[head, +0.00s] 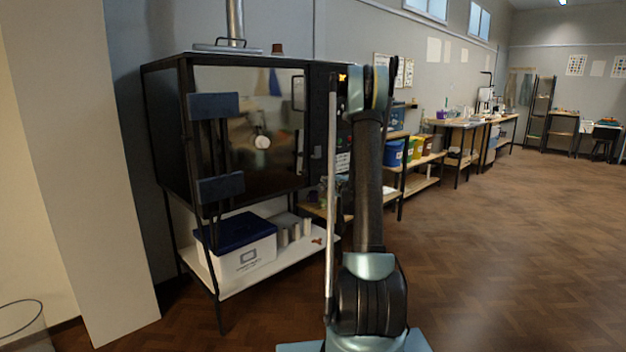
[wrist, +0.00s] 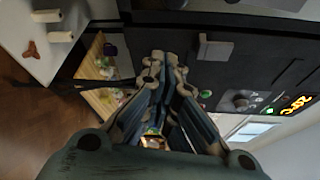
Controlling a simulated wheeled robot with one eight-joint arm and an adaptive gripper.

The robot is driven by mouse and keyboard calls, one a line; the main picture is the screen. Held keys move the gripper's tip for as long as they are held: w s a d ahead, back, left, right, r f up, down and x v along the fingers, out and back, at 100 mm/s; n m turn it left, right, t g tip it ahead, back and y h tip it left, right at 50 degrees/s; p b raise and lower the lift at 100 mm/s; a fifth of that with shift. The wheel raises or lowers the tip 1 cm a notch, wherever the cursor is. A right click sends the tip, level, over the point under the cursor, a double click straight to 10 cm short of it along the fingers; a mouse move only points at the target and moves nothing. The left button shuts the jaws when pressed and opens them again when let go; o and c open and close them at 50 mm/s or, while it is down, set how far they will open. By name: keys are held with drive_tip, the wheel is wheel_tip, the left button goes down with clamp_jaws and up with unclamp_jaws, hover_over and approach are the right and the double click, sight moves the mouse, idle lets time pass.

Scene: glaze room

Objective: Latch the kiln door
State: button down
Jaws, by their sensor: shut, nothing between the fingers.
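The kiln (head: 165,130) is a black-framed box on a stand at the left of the head view. Its dark, shiny door (head: 282,150) looks flush with the front, with a round pale plug, blue-grey hinge plates at left and an upright handle (head: 299,93) at right. A small grey latch piece (head: 317,152) sits right of the door edge. In the wrist view, a grey latch block (wrist: 215,49) sits on the dark kiln front.
The control panel has a knob (wrist: 238,100) and a lit orange display (wrist: 297,104). Below the kiln, a shelf (head: 230,284) holds a blue-lidded box (head: 245,255) and pale cylinders. Worktables stand along the wall beyond. The wooden floor at right is clear.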

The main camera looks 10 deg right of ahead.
drive_tip(key=shift+d, duration=0.25)
drive_tip(key=w+a, duration=0.5)
drive_tip(key=w, duration=0.2)
drive_tip(key=shift+w+a, duration=0.3)
idle(0.4)
